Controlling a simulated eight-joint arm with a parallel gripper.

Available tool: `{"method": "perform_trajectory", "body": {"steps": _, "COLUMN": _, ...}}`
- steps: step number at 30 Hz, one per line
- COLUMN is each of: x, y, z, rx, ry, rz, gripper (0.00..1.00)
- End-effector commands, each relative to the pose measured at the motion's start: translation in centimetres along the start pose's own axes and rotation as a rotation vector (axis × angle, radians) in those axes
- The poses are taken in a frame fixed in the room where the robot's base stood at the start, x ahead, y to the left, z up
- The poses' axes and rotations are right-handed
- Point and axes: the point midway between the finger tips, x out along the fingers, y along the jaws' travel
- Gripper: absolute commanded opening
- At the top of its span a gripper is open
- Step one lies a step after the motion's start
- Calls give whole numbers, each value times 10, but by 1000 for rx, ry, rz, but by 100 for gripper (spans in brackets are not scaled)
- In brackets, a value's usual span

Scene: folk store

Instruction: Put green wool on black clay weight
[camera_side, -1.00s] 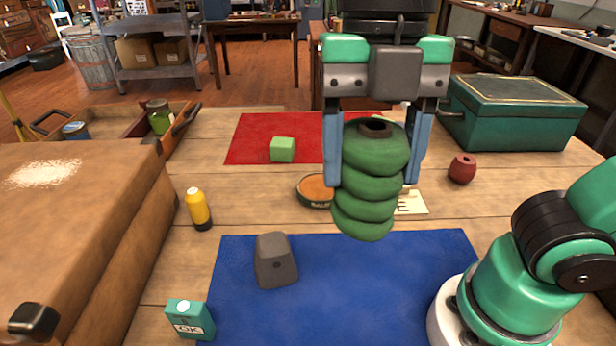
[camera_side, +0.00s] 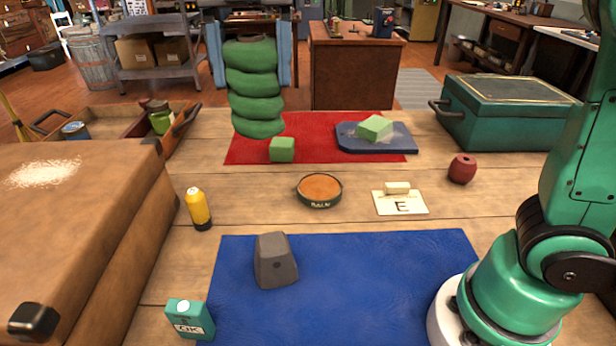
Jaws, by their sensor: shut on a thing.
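The green wool (camera_side: 256,104), a stack of thick green coils, hangs upright in my gripper (camera_side: 248,75). The gripper's blue fingers are on either side of its upper part, and the gripper body is cut off by the top edge. The wool's lower end shows in front of the red mat's left part; its exact height above the table is hard to tell. The black clay weight (camera_side: 275,262), a dark grey tapered block, stands on the blue mat (camera_side: 370,290), lower in the picture and clear of the wool.
A green cube (camera_side: 282,150) sits on the red mat (camera_side: 315,128), close below the wool in the picture. A tray with a green block (camera_side: 375,128), an orange-topped tin (camera_side: 320,190), a yellow bottle (camera_side: 198,210), a red pot (camera_side: 462,169) and a teal box (camera_side: 190,320) stand around.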

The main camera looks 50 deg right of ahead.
Motion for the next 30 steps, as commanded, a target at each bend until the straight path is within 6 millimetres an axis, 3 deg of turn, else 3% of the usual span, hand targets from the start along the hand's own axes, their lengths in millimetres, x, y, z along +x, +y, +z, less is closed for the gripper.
{"method": "perform_trajectory", "body": {"steps": 15, "x": 114, "y": -1, "z": 17, "rx": 0, "ry": 0, "rz": 0, "gripper": 12}}
{"method": "perform_trajectory", "body": {"steps": 30, "x": 166, "y": 0, "z": 25, "rx": 0, "ry": 0, "rz": 0, "gripper": 12}}
